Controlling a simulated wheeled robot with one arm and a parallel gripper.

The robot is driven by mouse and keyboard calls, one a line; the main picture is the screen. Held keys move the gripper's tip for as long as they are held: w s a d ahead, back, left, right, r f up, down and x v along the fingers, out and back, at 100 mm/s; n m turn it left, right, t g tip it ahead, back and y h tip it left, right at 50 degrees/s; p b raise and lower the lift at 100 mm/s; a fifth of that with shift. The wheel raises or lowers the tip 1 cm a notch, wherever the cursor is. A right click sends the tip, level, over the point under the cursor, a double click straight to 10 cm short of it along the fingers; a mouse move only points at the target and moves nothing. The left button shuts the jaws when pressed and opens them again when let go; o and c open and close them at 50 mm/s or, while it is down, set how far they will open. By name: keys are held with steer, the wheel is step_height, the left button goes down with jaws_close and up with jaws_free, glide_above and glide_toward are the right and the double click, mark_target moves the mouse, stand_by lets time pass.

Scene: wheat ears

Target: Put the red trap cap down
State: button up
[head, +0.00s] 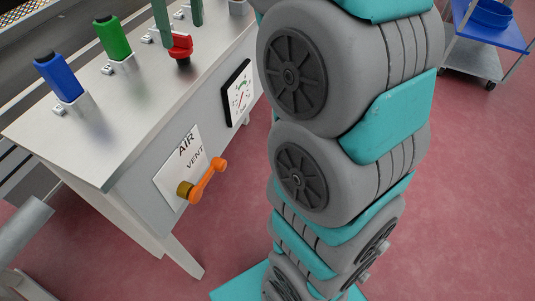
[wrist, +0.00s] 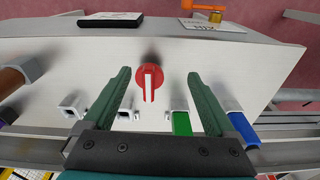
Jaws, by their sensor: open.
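The red trap cap (head: 181,46) stands on the pale top of the bench (head: 135,100), near its front edge. It also shows in the wrist view (wrist: 149,78) as a round red knob with a white stripe. My gripper (wrist: 159,76) is open, its two green fingers apart, with the cap in the gap around their tips. A clear space shows between the cap and each finger, so neither appears to touch it. In the head view my gripper (head: 181,34) is partly cut off by the top edge. The cap's underside is hidden.
Two empty holders (wrist: 72,108) (wrist: 125,116) lie near my fingers. The bench front carries a gauge (head: 237,92) and an orange vent lever (head: 207,180). A blue-topped cart (head: 490,37) stands far right.

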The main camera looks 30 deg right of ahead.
steer(key=s+d+f+m+g, duration=0.1)
steer(key=s+f+m, duration=0.5)
steer(key=s+f, duration=1.7)
steer(key=s+g, duration=0.1)
steer(key=s, duration=0.3)
steer(key=shift+d+f+g+h, duration=0.2)
steer(key=shift+f+g+h, duration=0.05)
steer(key=shift+g+h, duration=0.05)
steer(key=shift+s, duration=0.1)
